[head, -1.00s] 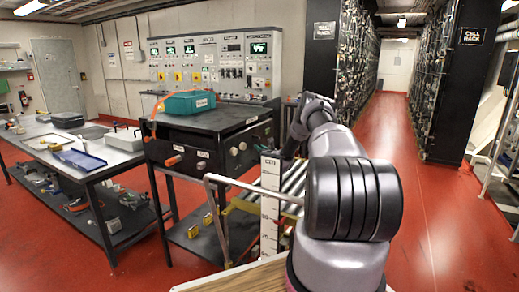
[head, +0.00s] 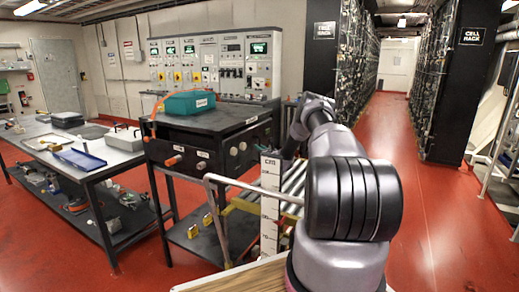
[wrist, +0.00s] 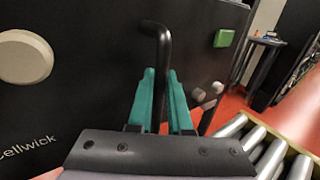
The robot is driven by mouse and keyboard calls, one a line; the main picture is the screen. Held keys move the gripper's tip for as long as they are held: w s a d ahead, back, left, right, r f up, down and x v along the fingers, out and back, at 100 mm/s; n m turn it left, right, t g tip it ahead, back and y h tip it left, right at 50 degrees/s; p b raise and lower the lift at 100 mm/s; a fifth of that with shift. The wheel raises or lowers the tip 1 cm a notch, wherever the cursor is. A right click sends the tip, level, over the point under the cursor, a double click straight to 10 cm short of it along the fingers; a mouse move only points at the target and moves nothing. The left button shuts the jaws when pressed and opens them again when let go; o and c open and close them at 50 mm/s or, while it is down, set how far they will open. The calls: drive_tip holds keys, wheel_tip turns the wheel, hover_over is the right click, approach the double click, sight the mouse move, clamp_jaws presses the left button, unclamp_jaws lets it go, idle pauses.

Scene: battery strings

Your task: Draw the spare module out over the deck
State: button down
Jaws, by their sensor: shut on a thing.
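The spare module appears to be the black box marked "Cellwick" (wrist: 75,75), with a pale round knob and a green block on its face. It also shows in the head view (head: 190,140) on a dark stand. A black bent handle (wrist: 164,45) stands out from its face. My gripper (wrist: 160,85) has its teal fingers closed around this handle. In the head view my gripper is partly hidden by my arm, at the module's right side. The deck looks to be the bed of metal rollers (wrist: 268,160) at lower right, bare where it shows.
A teal case (head: 190,103) with an orange cable lies on top of the black box. A white centimetre scale (head: 270,205) and a pale rail (head: 235,183) stand in front of the rollers. A workbench (head: 60,150) is at left. The red aisle at right is clear.

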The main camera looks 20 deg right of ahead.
drive_tip(key=s+d, duration=1.3)
drive_tip(key=s, duration=0.3)
drive_tip(key=s+d, duration=1.2)
drive_tip(key=s, duration=0.4)
drive_tip(key=shift+s+d+r, duration=0.2)
drive_tip(key=shift+d, duration=0.2)
drive_tip(key=shift+a, duration=0.1)
drive_tip(key=c, duration=1.1)
unclamp_jaws()
drive_tip(key=shift+c, duration=0.2)
drive_tip(key=shift+a+f, duration=0.1)
drive_tip(key=s, duration=0.7)
drive_tip(key=s+d, duration=0.1)
drive_tip(key=s, duration=0.2)
drive_tip(key=shift+s, duration=0.4)
